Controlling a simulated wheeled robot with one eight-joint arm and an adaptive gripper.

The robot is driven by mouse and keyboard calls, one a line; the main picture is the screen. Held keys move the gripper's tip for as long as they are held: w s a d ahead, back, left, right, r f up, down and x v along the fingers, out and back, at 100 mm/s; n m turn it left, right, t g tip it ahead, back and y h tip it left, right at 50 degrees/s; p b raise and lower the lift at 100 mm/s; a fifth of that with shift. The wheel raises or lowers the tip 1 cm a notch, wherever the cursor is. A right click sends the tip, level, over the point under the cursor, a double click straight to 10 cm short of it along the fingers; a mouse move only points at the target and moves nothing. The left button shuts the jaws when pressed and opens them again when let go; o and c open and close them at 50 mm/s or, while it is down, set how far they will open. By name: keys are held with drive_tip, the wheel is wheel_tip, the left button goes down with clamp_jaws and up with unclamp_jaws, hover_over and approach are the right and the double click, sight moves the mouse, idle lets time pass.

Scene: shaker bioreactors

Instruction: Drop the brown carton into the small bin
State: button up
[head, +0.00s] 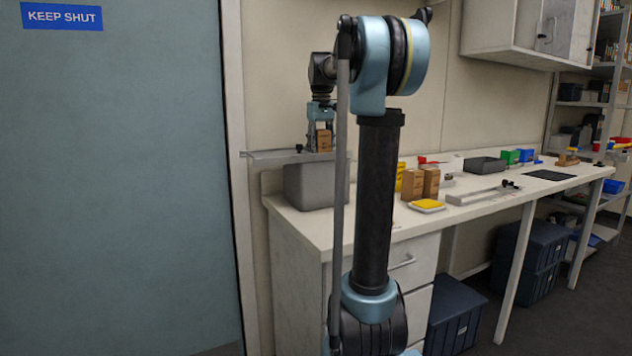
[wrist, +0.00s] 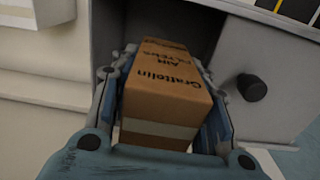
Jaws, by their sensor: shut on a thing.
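My gripper (head: 321,126) is shut on the brown carton (head: 324,141), a small box with black print. In the wrist view the carton (wrist: 165,92) sits between the two blue fingers. In the head view they are above the small grey bin (head: 312,187) at the bench's left end. A flat grey lid (head: 268,154) with a black knob lies at the bin's top and sticks out to the left. In the wrist view a dark opening shows behind the carton, beside the lid (wrist: 270,115) and its knob. The carton hides part of the opening.
On the bench (head: 298,224), two other brown cartons (head: 413,184) stand right of my arm, near a yellow-topped tray (head: 427,205) and a flat grey piece (head: 475,195) with a black knob. A dark grey tray (head: 484,165) is farther back. A teal door (head: 120,190) is left.

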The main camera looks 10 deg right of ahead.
drive_tip(key=o, duration=1.2)
